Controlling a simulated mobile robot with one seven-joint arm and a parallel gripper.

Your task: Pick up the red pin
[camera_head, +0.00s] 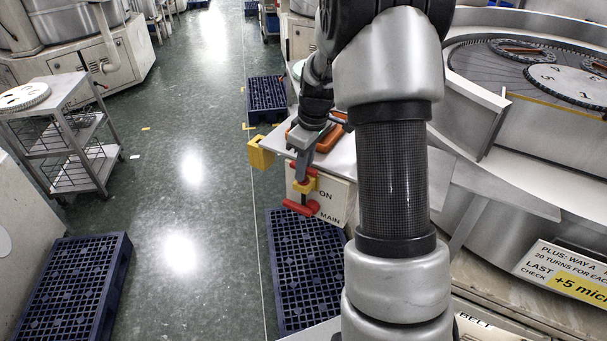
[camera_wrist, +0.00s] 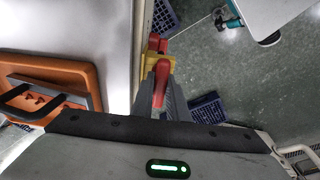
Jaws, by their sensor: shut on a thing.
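My gripper (camera_head: 305,168) is beside the left edge of a pale tabletop, above a white box marked ON and MAIN (camera_head: 333,203). It is shut on the red pin (camera_head: 311,171), whose near end shows between the grey fingers in the wrist view (camera_wrist: 161,82). A yellow block (camera_head: 304,185) lies just past the fingertips, and a red bar (camera_head: 300,207) shows below it. The wrist view also shows the yellow block (camera_wrist: 157,66) and red beyond it. I cannot tell whether the pin still passes through the block.
An orange tray (camera_head: 328,140) lies on the tabletop near my gripper. A second yellow block (camera_head: 261,152) sticks out from the tabletop's left edge. Blue pallets (camera_head: 308,262) stand on the floor below and nearby. The green aisle (camera_head: 190,130) to the left is open, with a cart (camera_head: 76,135) beyond.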

